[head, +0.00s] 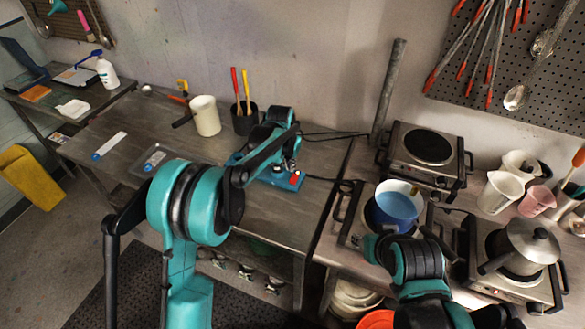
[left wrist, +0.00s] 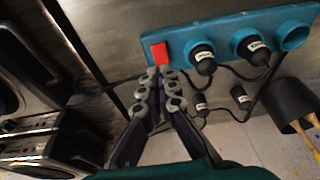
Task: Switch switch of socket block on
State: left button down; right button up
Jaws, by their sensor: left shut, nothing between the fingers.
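The socket block (head: 268,173) is a teal strip on the middle table, partly hidden by my left arm. Its red switch (head: 296,176) shows at its right end. In the left wrist view the block (left wrist: 222,38) has black plugs in some sockets and an empty round socket at the right. The red switch (left wrist: 159,52) is at its left end there. My left gripper (left wrist: 160,76) is shut and empty, its fingertips right by the switch; contact cannot be told. In the head view my left gripper (head: 287,165) is over the block. My right gripper's fingers are not clear near the blue pot.
A blue pot (head: 398,205) stands by my right arm. A hot plate (head: 428,150) is behind it. A black cup (head: 244,122) with red and yellow handled tools and a white jug (head: 206,115) stand beyond the block. Black cables run from the plugs.

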pick_arm(q)
jog(key=s+r, duration=0.1)
jog(key=r, duration=0.2)
jog(key=s+a+r, duration=0.1)
jog(key=r, duration=0.1)
jog(key=shift+s+p, duration=0.3)
jog(key=shift+p, duration=0.05)
jog(key=s+a+r+n+t+b, duration=0.1)
jog(key=s+a+r+b, duration=0.15)
jog(key=s+a, duration=0.35)
jog(key=s+a+r+n+t+b, duration=0.1)
jog(key=s+a+r+b, duration=0.2)
jog(key=s, duration=0.6)
jog(key=s+a+f+t+b, duration=0.1)
jog(key=s+a+f, duration=0.1)
jog(key=s, duration=0.3)
jog(key=s+a+f+n+b, duration=0.1)
jog(key=s+a+f, duration=0.1)
jog(key=s, duration=0.3)
jog(key=s+a+f+n+t+y+b, duration=0.1)
jog(key=s+a+f, duration=0.1)
jog(key=s+f, duration=0.2)
jog(key=shift+s+a+f+t+b, duration=0.2)
jog(key=shift+s+a+t+b, duration=0.15)
jog(key=shift+s, duration=0.4)
